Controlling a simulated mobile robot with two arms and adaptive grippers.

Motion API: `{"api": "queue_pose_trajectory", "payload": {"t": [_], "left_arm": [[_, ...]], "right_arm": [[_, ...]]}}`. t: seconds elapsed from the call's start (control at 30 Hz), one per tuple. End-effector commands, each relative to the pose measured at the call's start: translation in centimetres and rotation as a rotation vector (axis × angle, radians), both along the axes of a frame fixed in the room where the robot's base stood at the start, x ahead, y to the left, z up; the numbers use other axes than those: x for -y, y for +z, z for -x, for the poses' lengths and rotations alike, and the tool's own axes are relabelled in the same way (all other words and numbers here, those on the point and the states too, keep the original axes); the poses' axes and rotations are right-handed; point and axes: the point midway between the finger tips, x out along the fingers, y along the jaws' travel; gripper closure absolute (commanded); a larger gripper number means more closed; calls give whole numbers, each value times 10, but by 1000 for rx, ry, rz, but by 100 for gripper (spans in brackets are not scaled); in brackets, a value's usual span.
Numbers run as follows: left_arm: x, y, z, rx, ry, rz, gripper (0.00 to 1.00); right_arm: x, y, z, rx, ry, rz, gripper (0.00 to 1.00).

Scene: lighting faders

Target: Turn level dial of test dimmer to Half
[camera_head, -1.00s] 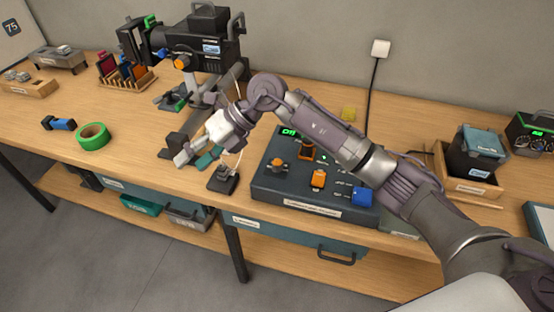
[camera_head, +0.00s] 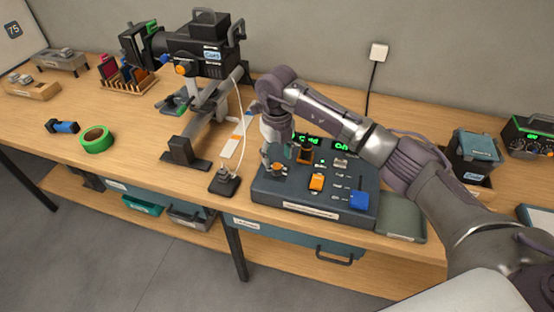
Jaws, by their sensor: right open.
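A dark console (camera_head: 265,192) with green lit displays stands near the bench's front edge. It carries an orange knob (camera_head: 277,169) at its left, an orange block-shaped control (camera_head: 317,182), a blue control (camera_head: 359,200) and small grey sliders. My right gripper (camera_head: 275,160) points down at the left orange knob, open, with its fingers close around or just above it; contact cannot be told. A small black box (camera_head: 223,184) with a knob and a white cable stands left of the console. I cannot tell which label reads test dimmer. My left gripper is out of view.
A black stage lamp (camera_head: 205,55) on a grey stand is behind left. A grey-green pad (camera_head: 402,218) lies right of the console. The bench between tape and stand is clear.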

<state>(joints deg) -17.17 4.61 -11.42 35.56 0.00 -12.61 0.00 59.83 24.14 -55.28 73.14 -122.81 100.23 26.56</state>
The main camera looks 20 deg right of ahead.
Motion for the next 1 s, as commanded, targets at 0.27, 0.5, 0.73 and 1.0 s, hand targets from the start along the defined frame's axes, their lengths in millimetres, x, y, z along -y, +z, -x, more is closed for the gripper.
{"api": "queue_pose_trajectory", "payload": {"t": [0.27,0.5,0.73,1.0], "left_arm": [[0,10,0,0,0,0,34],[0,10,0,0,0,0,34],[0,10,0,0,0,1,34],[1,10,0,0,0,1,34]], "right_arm": [[0,-34,0,-1,1,-1,46],[0,-39,0,1,1,-1,46],[0,-39,0,1,1,-1,64],[0,-39,0,1,1,-1,100]]}}
